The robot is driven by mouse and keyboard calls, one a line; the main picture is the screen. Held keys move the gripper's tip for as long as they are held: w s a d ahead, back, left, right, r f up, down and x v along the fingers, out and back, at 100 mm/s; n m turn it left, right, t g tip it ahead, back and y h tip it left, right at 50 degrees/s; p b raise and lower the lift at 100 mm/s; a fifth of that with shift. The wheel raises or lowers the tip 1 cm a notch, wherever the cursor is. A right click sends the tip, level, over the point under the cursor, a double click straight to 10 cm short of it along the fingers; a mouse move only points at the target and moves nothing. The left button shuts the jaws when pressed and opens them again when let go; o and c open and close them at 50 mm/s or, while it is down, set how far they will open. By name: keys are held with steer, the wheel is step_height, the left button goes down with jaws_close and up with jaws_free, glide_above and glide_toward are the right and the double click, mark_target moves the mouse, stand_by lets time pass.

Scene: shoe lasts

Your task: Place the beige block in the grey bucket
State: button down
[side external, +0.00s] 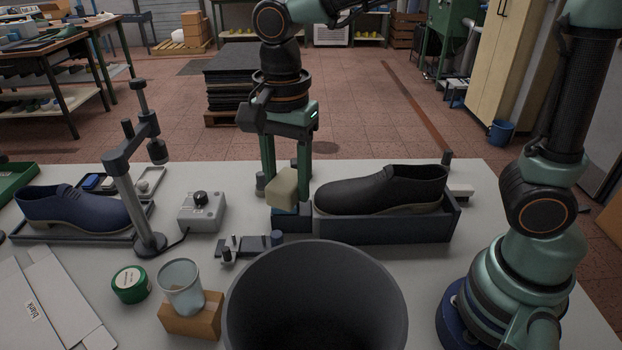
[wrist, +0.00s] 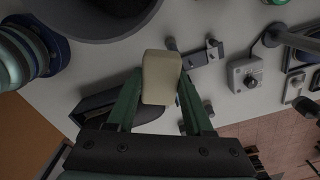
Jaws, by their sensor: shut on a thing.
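The beige block (side external: 283,187) is between the green fingers of my gripper (side external: 286,190), which is shut on it. In the wrist view the beige block (wrist: 161,77) sits between the fingertips of my gripper (wrist: 158,88). The grey bucket (side external: 316,300) stands at the front of the table, nearer the side camera than the block. Its rim (wrist: 95,38) shows at the top of the wrist view.
A black shoe (side external: 375,192) lies in a dark tray (side external: 385,230) right of my gripper. A grey control box (side external: 202,211), a lamp-like stand (side external: 145,190) and a blue shoe (side external: 75,208) are to the left. A glass (side external: 181,287) on a wooden block (side external: 192,316) stands left of the bucket.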

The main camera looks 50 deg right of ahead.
mark_target(313, 348)
steer(key=s+a+f+n, duration=0.2)
steer(key=s+a+n, duration=0.4)
steer(key=s, duration=0.6)
steer(key=shift+m, duration=0.4)
steer(key=f, duration=1.8)
steer(key=shift+w+a+f, duration=0.15)
steer(key=shift+a+f, duration=0.25)
steer(key=shift+f, duration=0.15)
steer(key=shift+c, duration=1.5)
jaws_free()
